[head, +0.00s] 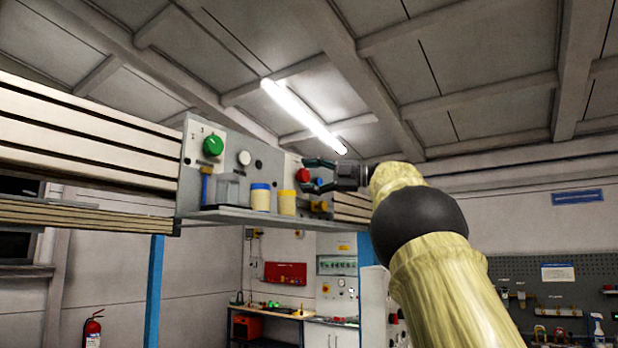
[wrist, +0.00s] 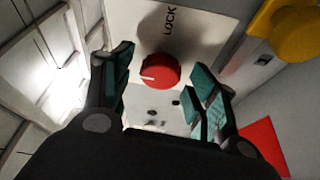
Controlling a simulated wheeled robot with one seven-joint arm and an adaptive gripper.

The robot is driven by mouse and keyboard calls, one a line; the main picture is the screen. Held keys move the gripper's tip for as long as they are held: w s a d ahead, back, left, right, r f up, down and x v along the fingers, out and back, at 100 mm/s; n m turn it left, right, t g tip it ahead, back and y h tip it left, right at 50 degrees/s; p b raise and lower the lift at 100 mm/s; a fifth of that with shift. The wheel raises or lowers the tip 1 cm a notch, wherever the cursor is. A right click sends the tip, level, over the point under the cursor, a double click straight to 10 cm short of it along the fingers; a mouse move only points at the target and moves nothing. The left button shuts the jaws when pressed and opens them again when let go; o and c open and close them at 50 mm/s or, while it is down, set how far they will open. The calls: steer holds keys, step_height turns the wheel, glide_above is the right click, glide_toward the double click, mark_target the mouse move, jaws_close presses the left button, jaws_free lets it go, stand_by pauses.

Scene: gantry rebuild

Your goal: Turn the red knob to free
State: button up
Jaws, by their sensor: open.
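The red knob (wrist: 160,71) sits on a pale panel, with a white pointer line on its left side. The word LOCK (wrist: 171,20) is printed above it in the wrist view; no "free" label is readable. In the head view the red knob (head: 303,174) is at the right end of the panel. My gripper (head: 308,175) is open at the knob. In the wrist view the teal fingertips of my gripper (wrist: 160,82) stand on either side of the knob, with gaps visible on both sides.
A green knob (head: 212,145) and a white knob (head: 244,158) are left on the panel. Blue-lidded (head: 260,197) and yellow-lidded (head: 287,202) jars stand on the shelf (head: 240,215) below. A yellow part (wrist: 297,32) is close on the right in the wrist view.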

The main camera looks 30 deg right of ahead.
steer(key=v, duration=1.1)
steer(key=shift+s+d, duration=0.2)
steer(key=shift+d, duration=0.15)
steer(key=shift+f, duration=0.1)
